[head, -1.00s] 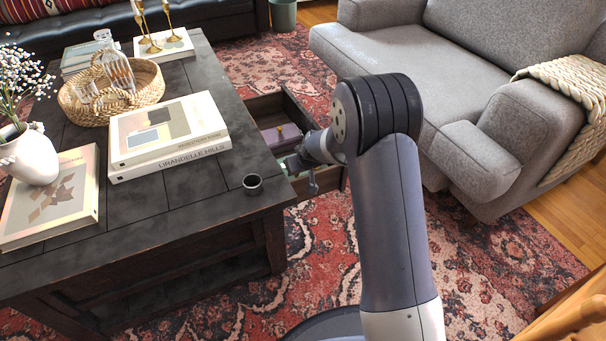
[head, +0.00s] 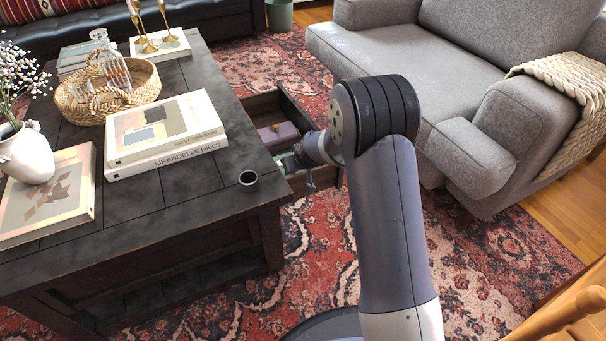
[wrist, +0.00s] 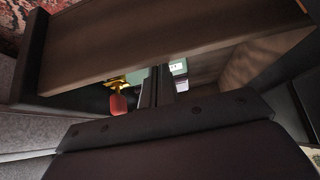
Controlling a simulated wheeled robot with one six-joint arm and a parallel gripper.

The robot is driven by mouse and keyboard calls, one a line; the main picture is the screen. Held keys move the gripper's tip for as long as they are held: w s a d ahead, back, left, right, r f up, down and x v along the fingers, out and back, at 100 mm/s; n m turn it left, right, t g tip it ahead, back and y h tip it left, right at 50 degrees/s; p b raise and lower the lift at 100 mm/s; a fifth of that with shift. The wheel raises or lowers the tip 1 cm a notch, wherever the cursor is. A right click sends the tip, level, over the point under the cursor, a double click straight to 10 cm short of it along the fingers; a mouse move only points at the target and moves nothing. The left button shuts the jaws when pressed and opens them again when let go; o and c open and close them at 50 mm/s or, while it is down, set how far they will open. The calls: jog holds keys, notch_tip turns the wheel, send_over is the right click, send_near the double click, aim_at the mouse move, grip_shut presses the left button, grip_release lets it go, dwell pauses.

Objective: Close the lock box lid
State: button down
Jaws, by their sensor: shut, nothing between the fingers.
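A small purple box-like thing (head: 280,136) with a gold piece on it lies in the open table drawer (head: 309,112). It may be the lock box or part of it; I cannot tell how its lid stands. My gripper (head: 289,162) is shut and empty, at the drawer's near part beside a pale green surface, and my wrist partly hides the drawer. In the wrist view my fingers (wrist: 157,88) point into the drawer past a dark wooden board (wrist: 170,45). A red tag-like piece (wrist: 118,104) with a gold top shows left of the fingers.
The dark coffee table (head: 190,185) holds books (head: 165,130), a wicker tray (head: 72,106), a white vase (head: 25,157) and a small dark cup (head: 248,181) near the drawer. A grey armchair (head: 420,65) stands right. Patterned rug (head: 480,265) lies open in front.

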aim_at(301, 175)
notch_tip(301, 175, up, 3)
jog(key=shift+s+r+p, duration=0.1)
jog(key=shift+r+p, duration=0.05)
jog(key=shift+p, duration=0.85)
jog(key=s+b, duration=0.1)
jog(key=s+d+f+b, duration=0.1)
jog(key=s, duration=0.1)
jog(key=s+d, duration=0.1)
jog(key=shift+s+f+b, duration=0.3)
jog(key=shift+s+b, duration=0.05)
jog(key=shift+b, duration=0.05)
jog(key=shift+s+d+f, duration=0.2)
jog(key=shift+s+d, duration=0.05)
jog(key=shift+s, duration=0.35)
jog(key=shift+s+d+f, duration=0.2)
jog(key=shift+s+d, duration=0.1)
jog(key=shift+s, duration=0.3)
jog(key=shift+s+d+f, duration=0.2)
jog(key=shift+s+d, duration=0.05)
jog(key=shift+s, duration=0.35)
